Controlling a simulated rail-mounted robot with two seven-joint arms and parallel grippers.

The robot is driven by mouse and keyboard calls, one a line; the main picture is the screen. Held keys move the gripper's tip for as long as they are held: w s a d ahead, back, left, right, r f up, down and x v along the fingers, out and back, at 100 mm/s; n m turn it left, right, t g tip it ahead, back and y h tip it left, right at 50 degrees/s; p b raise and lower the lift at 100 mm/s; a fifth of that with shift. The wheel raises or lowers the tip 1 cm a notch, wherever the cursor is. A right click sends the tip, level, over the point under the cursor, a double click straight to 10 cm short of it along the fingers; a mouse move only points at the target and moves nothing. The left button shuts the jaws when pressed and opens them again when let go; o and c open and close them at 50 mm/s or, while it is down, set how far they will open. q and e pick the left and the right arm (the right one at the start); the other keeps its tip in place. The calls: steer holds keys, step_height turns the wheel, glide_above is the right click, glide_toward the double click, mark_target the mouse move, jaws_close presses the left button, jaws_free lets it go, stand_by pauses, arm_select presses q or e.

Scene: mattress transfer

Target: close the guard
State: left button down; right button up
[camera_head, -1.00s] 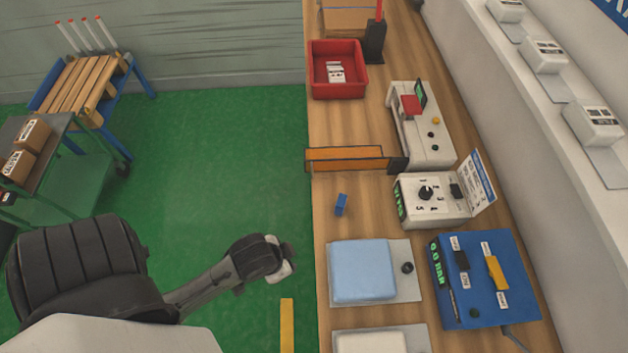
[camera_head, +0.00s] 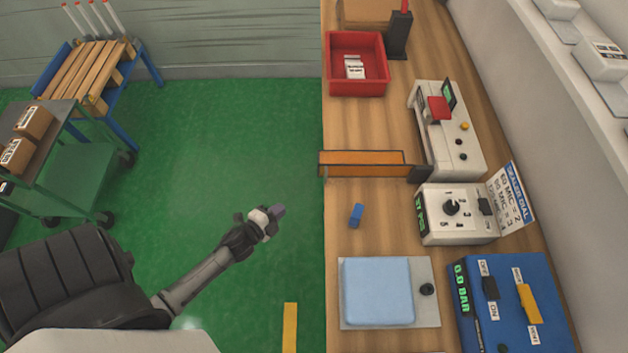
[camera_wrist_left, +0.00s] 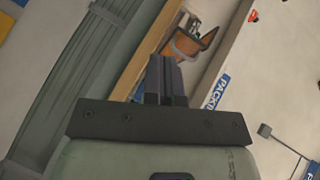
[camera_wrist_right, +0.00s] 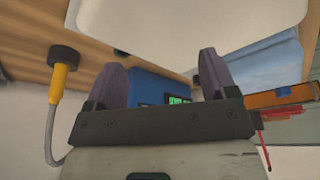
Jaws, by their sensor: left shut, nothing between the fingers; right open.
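The guard (camera_head: 365,163) is an orange panel in a dark frame. It stands across the bench, with one end at a black block (camera_head: 420,174) and the other at the bench's left edge. An orange panel that looks like it also shows in the right wrist view (camera_wrist_right: 282,96). My left gripper (camera_head: 279,210) is shut and empty above the green floor, left of the bench and apart from the guard. Its closed fingers show in the left wrist view (camera_wrist_left: 167,80). My right gripper (camera_wrist_right: 165,80) is open and empty; it is outside the head view.
On the bench are a blue pad (camera_head: 377,291) on a grey plate, a small blue block (camera_head: 356,215), a dial box (camera_head: 455,213), a white machine (camera_head: 450,135), a blue control box (camera_head: 512,300) and a red bin (camera_head: 357,64).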

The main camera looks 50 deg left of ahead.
arm_select(q)
steer(key=d+r+m+t+h, duration=0.3)
steer(key=d+r+m+h, duration=0.1)
steer(key=d+m+h, duration=0.15)
steer(key=w+a, duration=0.1)
steer(key=w, duration=1.2)
steer(key=shift+w+a+m+y+p, duration=0.3)
steer(key=shift+w+m+y+p, duration=0.05)
steer(key=shift+m+p, duration=0.1)
